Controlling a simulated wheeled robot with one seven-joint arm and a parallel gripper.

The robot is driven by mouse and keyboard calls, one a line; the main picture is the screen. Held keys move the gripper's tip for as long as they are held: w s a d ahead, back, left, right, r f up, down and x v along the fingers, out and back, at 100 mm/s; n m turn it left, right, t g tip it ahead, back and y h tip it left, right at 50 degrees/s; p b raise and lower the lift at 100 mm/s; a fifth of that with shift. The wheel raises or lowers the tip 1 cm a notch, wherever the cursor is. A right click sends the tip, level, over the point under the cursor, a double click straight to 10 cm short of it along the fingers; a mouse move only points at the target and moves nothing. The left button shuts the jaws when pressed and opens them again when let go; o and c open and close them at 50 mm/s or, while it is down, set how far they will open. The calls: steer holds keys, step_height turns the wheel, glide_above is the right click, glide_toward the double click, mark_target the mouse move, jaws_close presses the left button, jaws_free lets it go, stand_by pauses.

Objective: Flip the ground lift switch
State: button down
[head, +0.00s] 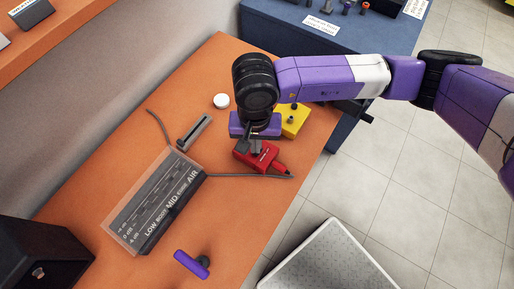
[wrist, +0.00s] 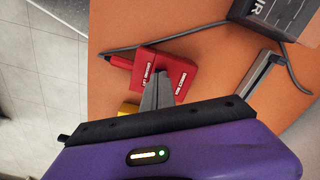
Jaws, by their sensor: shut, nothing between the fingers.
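The red direct box (head: 268,158) lies on the orange table under my gripper. It also shows in the wrist view (wrist: 178,70), with white lettering that seems to read "DIRECT BOX" and "GROUND LIFT". My gripper (head: 256,147) points down at the box; in the wrist view its grey fingers (wrist: 160,76) are together and empty, over the box near the lettering. I cannot tell whether they touch it. The ground lift switch itself cannot be made out; the fingers cover part of the box.
A yellow box (head: 294,120) sits close behind the red one. A grey equalizer unit (head: 155,215) with a clear cover, cables, a grey bar (head: 194,132), a white round lid (head: 221,101) and a purple item (head: 191,264) lie on the orange table (head: 240,220). The table's right edge is near.

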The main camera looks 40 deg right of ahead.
steer(key=shift+f+b, duration=0.95)
steer(key=shift+b, duration=0.15)
stand_by(0.9)
steer(key=shift+r+p, duration=1.3)
steer(key=shift+r, duration=2.25)
